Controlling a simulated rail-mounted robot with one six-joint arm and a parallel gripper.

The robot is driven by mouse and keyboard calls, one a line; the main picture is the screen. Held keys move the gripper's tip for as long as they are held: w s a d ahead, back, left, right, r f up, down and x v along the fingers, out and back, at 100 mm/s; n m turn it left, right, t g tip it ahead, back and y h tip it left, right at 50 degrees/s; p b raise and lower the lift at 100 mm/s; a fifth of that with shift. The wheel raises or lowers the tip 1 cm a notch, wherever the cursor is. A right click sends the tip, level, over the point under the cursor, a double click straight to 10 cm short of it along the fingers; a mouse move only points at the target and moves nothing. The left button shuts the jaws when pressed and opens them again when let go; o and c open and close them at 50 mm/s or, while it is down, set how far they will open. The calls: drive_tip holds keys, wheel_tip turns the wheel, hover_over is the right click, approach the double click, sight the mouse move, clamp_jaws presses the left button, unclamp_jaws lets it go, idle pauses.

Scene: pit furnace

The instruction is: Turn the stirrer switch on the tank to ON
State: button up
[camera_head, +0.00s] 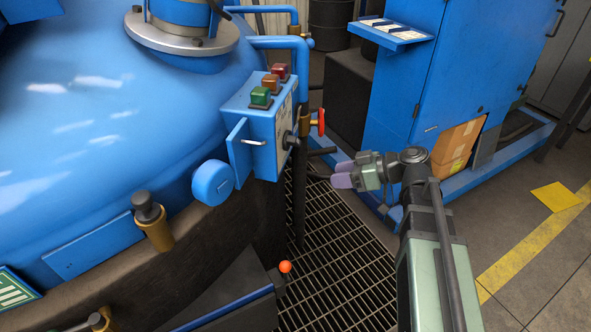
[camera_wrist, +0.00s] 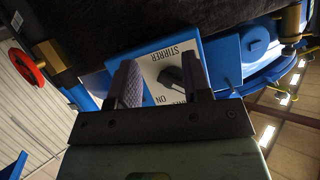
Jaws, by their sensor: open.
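The tank (camera_head: 90,110) is a large blue vessel filling the left of the head view. A blue control box (camera_head: 262,130) is mounted at its side. The stirrer switch (camera_head: 290,140) is a dark knob on the box's right face. In the wrist view the stirrer switch (camera_wrist: 172,77) sits on a white label plate (camera_wrist: 160,62) with upside-down words STIRRER and ON. My gripper (camera_head: 342,176) is open and empty, to the right of and a little below the box. In the wrist view its fingers (camera_wrist: 162,85) frame the plate and knob, apart from them; part of the knob is hidden.
A red valve handle (camera_head: 321,122) is close to the right of the switch. Green, orange and red buttons (camera_head: 270,85) top the box. An orange-tipped lever (camera_head: 285,267) stands below. A blue cabinet (camera_head: 450,70) stands at the right. The space above the floor grating (camera_head: 335,260) is open.

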sight(299, 142)
wheel_tip(299, 142, up, 7)
drive_tip(key=w+n+t+y, duration=0.15)
drive_tip(key=n+y, duration=0.25)
drive_tip(key=n, duration=0.6)
drive_tip(key=shift+n, duration=0.6)
drive_tip(key=p+x, duration=0.1)
drive_tip(key=x, duration=1)
drive_tip(key=shift+w+a, duration=0.1)
drive_tip(key=shift+a, duration=0.3)
clamp_jaws()
